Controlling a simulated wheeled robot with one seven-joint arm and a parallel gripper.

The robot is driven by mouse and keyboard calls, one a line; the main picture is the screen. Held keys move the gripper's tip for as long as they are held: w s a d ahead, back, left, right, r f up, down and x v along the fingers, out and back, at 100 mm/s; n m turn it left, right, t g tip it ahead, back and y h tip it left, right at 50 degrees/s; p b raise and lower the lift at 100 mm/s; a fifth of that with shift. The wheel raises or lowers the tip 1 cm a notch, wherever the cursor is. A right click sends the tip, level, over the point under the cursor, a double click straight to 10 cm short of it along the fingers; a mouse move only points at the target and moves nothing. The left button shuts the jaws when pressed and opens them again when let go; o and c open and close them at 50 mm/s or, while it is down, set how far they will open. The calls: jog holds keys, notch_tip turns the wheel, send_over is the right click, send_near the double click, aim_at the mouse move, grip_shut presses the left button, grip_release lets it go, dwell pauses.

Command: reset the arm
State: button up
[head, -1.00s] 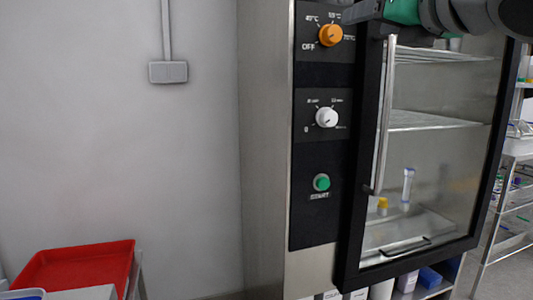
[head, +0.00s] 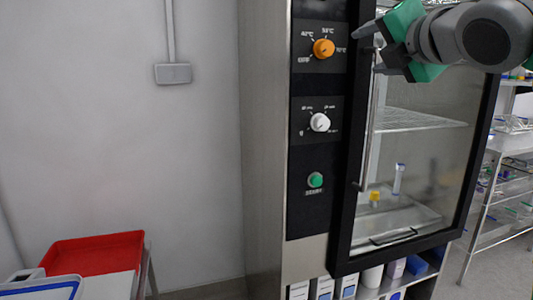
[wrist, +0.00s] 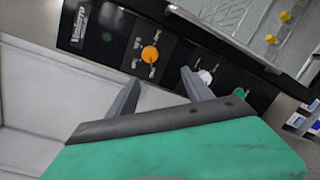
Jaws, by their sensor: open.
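My gripper (head: 368,50) is at the top right of the head view, in front of the upper part of the washer's glass door (head: 415,160). Its green body and grey fingers are level with the orange knob (head: 323,48) and to the right of it. In the wrist view my gripper (wrist: 160,92) has its two grey fingers spread apart with nothing between them. The orange knob (wrist: 150,54) and the white knob (wrist: 206,76) lie beyond the fingertips.
The door looks closed, with a vertical handle (head: 372,130) on its left side. A green start button (head: 315,180) is below the knobs. Yellow-capped and blue-capped tubes stand inside. A red tray (head: 95,253) is at lower left; a shelf rack (head: 500,180) is at right.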

notch_tip(320, 180, down, 17)
jog(key=a+m+g+h+p, duration=0.25)
jog(key=m+g+p, duration=0.45)
jog(key=m+p, duration=0.85)
jog(key=s+a+f+m+g+p, duration=0.2)
jog(key=s+f+m+g+p, duration=0.3)
jog(key=s+f+m, duration=0.6)
jog(key=s+f+g, duration=0.2)
jog(key=s+f, duration=0.4)
jog(key=f, duration=0.4)
jog(key=shift+s+m, duration=0.25)
jog(key=shift+m, duration=0.1)
jog(key=shift+h, duration=0.25)
